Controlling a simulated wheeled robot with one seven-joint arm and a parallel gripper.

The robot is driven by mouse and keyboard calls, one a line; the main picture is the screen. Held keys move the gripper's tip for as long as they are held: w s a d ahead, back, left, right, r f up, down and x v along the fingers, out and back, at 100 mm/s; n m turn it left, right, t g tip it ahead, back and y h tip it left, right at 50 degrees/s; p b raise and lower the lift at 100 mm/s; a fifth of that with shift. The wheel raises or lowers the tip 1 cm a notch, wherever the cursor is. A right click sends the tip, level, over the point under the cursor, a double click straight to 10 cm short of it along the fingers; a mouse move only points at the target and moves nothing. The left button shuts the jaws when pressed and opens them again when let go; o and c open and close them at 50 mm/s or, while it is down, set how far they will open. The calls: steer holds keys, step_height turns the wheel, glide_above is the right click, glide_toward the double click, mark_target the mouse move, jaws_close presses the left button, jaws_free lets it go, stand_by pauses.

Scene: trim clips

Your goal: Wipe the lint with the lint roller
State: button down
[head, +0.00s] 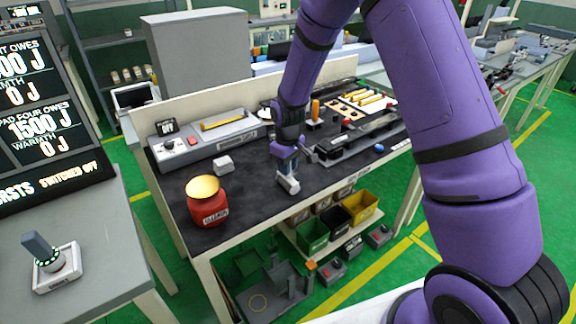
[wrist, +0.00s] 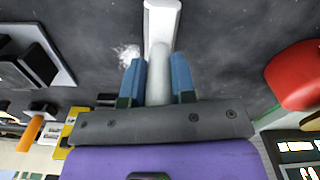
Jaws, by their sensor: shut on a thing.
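My gripper (wrist: 160,82) is shut on the pale handle of the lint roller (wrist: 162,25), with one blue finger on each side. In the head view my gripper (head: 287,162) points down at the dark mat, and the white end of the roller (head: 290,186) is low at or just over the mat; contact is unclear. A fluffy white patch of lint (wrist: 128,54) lies on the dark mat, just left of the roller and close to the left finger in the wrist view. I cannot make out the lint in the head view.
A red pot with a yellow top (head: 208,205) stands at the mat's near left corner. A dark rail fixture (head: 360,140) lies to the right. Bare mat surrounds the roller.

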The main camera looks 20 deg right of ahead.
steer(key=shift+s+d+r, duration=0.1)
steer(key=shift+s, duration=0.25)
step_height(320, 180, up, 9)
steer(key=shift+w+f, duration=0.1)
stand_by(0.7)
